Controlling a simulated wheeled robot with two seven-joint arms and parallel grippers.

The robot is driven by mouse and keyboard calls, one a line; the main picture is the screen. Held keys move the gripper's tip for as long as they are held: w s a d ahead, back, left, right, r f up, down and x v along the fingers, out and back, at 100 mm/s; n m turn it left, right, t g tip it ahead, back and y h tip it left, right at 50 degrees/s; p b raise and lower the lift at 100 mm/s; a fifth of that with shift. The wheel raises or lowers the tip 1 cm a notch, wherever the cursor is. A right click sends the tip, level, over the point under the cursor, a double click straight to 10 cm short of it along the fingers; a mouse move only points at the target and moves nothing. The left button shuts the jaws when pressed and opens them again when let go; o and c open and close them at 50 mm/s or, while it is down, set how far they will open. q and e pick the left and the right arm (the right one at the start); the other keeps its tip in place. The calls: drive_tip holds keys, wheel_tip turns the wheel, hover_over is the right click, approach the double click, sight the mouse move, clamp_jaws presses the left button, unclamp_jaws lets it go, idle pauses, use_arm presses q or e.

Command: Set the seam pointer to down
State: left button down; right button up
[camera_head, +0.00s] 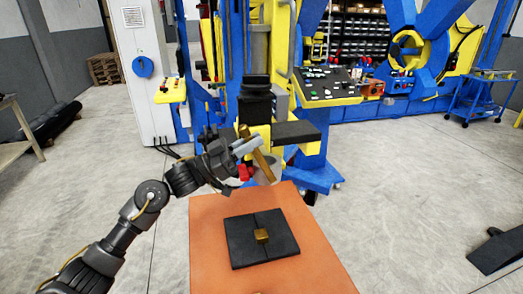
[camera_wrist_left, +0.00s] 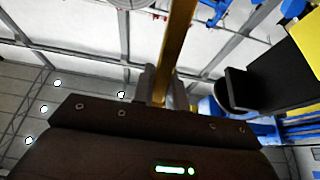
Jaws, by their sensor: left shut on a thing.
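A long brass bar (camera_head: 263,168) slants down to the right in front of the blue and yellow machine. It crosses the left wrist view (camera_wrist_left: 178,45) from the top down to the fingers. My left gripper (camera_head: 246,147) is shut on this bar. An orange table (camera_head: 210,262) stands below, with a dark plate (camera_head: 243,253) on it. The plate has a line across its middle, and a small brass block (camera_head: 262,236) sits on that line. I cannot tell for certain which brass piece is the seam pointer. My right gripper is not in view.
A dark cylinder (camera_head: 256,100) and a dark block (camera_head: 296,132) are close behind my left gripper. A control panel (camera_head: 327,86) stands behind on the right. A white cabinet (camera_head: 143,75) is at the back left. Open floor (camera_head: 400,190) lies right of the orange table.

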use_arm(q)
drive_tip(key=shift+s+a+f+t+h+b, duration=0.15)
drive_tip(key=shift+a+f+h+b, duration=0.2)
drive_tip(key=shift+a+h+b, duration=0.25)
drive_tip(key=shift+s+a+f+t+h+b, duration=0.15)
drive_tip(key=shift+a+f+h+b, duration=0.15)
drive_tip(key=shift+a+h+b, duration=0.25)
drive_tip(key=shift+d, duration=0.1)
